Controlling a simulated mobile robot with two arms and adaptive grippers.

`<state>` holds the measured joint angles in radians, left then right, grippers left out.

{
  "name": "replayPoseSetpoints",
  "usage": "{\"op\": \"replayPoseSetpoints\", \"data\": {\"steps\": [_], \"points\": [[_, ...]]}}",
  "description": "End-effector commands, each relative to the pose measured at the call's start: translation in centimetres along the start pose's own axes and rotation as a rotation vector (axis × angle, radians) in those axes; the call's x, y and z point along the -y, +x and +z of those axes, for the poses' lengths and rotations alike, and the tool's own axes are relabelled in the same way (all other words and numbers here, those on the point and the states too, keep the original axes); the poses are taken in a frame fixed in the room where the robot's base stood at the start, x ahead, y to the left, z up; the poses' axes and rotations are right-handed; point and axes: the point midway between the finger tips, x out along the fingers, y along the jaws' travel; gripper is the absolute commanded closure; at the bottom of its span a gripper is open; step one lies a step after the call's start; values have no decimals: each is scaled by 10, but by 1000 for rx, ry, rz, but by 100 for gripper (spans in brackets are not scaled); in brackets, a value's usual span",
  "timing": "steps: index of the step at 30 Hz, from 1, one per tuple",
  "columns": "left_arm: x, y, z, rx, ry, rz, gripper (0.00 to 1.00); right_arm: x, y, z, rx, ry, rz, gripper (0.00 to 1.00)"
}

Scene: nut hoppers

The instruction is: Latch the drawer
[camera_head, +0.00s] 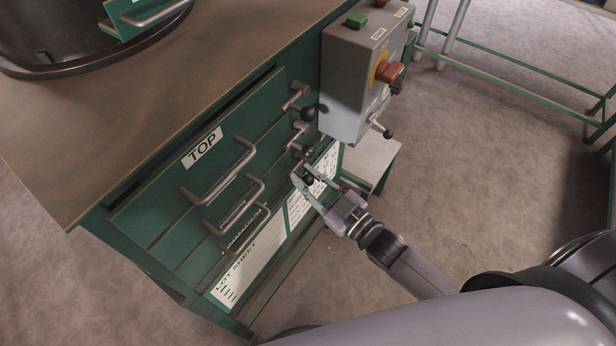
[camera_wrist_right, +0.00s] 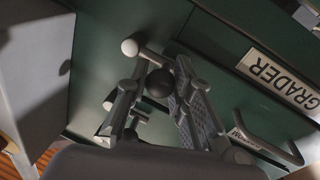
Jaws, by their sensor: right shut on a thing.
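A green cabinet holds a stack of drawers with grey bar handles; the uppermost drawer (camera_head: 165,180) is labelled TOP. Latches with black ball knobs line their right side: an upper latch (camera_head: 296,92), a middle latch (camera_head: 298,133) and a lower one. My right gripper (camera_head: 307,182) has its fingers closed around the lower latch's black knob, which also shows between the fingers in the right wrist view (camera_wrist_right: 159,83). That latch's rod and pale pivot end (camera_wrist_right: 129,47) show there too. The fingers partly hide the lower latch in the head view. My left gripper is out of view.
A grey control box (camera_head: 350,85) with a red knob (camera_head: 389,72) and green button juts out right of the latches, above my right gripper. A dark round hopper (camera_head: 60,40) stands on the brown top. Open floor lies to the right.

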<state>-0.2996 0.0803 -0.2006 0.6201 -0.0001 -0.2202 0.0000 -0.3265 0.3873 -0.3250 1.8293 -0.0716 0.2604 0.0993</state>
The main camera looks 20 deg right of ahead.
Motion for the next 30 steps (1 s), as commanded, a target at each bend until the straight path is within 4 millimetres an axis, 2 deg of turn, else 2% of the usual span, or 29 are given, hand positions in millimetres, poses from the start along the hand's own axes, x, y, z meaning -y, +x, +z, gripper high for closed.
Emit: {"op": "replayPoseSetpoints", "data": {"steps": [2,3,12,23,26,30], "points": [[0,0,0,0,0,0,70,0,0,1,2,0,-1,100],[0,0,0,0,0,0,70,0,0,1,3,1,-1,77],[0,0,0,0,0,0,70,0,0,1,3,2,-1,58],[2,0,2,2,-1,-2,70,0,-6,1,3,2,-1,58],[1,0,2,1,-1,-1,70,1,-19,2,7,3,-2,58],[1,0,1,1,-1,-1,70,1,-48,2,8,3,-2,58]]}}
